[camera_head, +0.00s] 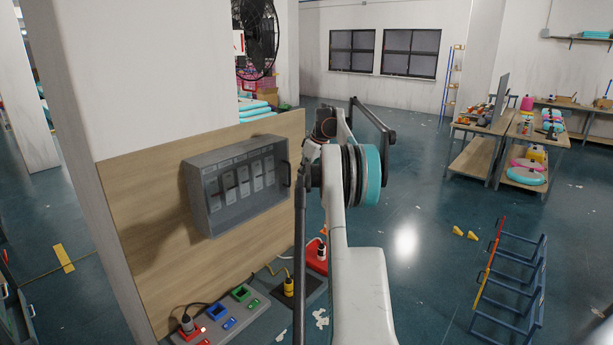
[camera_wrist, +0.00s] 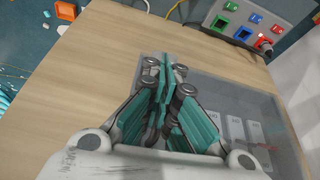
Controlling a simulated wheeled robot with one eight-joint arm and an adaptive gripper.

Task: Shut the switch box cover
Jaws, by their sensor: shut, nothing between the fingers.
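The grey switch box (camera_head: 203,205) is mounted on a wooden panel and holds a row of pale switches. Its see-through cover, with a dark handle (camera_head: 285,173) at the right edge, appears to lie across the front; I cannot tell whether a small gap is left. The cover also shows in the wrist view (camera_wrist: 258,92), beneath and right of my gripper. My gripper (camera_wrist: 167,72) has its teal fingers together and empty, over the box's edge. I cannot tell whether they touch it. In the head view my arm stands just right of the box and the fingertips are not clear.
Below the box is a grey socket strip (camera_head: 226,322) with coloured sockets and a plug; it also shows in the wrist view (camera_wrist: 237,18). A red plug block (camera_head: 316,257) lies near my arm. A blue rack (camera_head: 512,278) stands right, with open floor between.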

